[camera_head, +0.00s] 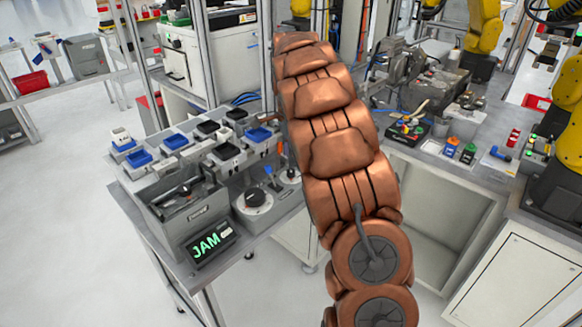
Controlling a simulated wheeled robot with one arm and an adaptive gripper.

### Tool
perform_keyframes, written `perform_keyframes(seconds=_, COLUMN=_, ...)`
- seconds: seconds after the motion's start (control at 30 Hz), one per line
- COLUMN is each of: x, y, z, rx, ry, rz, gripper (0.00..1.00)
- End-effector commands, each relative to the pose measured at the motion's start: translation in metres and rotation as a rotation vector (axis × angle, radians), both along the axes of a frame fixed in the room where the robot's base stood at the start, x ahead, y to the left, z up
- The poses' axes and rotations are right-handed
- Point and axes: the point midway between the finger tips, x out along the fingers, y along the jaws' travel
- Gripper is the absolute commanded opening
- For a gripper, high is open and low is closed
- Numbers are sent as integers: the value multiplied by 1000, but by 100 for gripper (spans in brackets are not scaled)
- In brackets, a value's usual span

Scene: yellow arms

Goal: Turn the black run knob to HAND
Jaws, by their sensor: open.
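A black round knob (256,196) sits on a white dial on a grey box at the front of the left bench; I take it as the run knob. Its markings, including HAND, are too small to read, so its setting cannot be told. A second, smaller dial (288,176) with a dark centre lies behind it to the right, close to my arm in the picture. My copper arm (340,150) crosses the middle of the view, right of the knob. My gripper is not visible, so its place relative to the knob cannot be told.
A small display (212,245) reading JAM stands left of the knob, beside a grey open-topped box (197,222). Blue and black trays (177,141) line the bench behind. A right bench (460,157) holds a machine and small parts. Open floor (60,220) lies left.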

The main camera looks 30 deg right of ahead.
Motion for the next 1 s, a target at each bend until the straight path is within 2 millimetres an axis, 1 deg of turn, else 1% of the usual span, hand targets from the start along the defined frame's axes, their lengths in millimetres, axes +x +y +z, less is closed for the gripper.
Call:
perform_keyframes(seconds=0.1, x=0, y=0, z=-15, rx=2, ry=2, rz=0, gripper=51)
perform_keyframes(seconds=0.3, x=-1, y=0, z=-40, rx=2, ry=2, rz=1, gripper=51)
perform_keyframes(seconds=0.4, x=-1, y=1, z=-48, rx=3, ry=2, rz=1, gripper=51)
perform_keyframes(seconds=0.53, x=0, y=1, z=-52, rx=3, ry=1, rz=1, gripper=51)
perform_keyframes(seconds=0.77, x=0, y=0, z=-53, rx=1, ry=0, rz=2, gripper=51)
perform_keyframes(seconds=0.8, x=0, y=0, z=-53, rx=1, ry=0, rz=2, gripper=50)
perform_keyframes(seconds=0.83, x=0, y=0, z=-53, rx=1, ry=0, rz=2, gripper=47)
perform_keyframes(seconds=1.0, x=0, y=0, z=-53, rx=1, ry=0, rz=2, gripper=30)
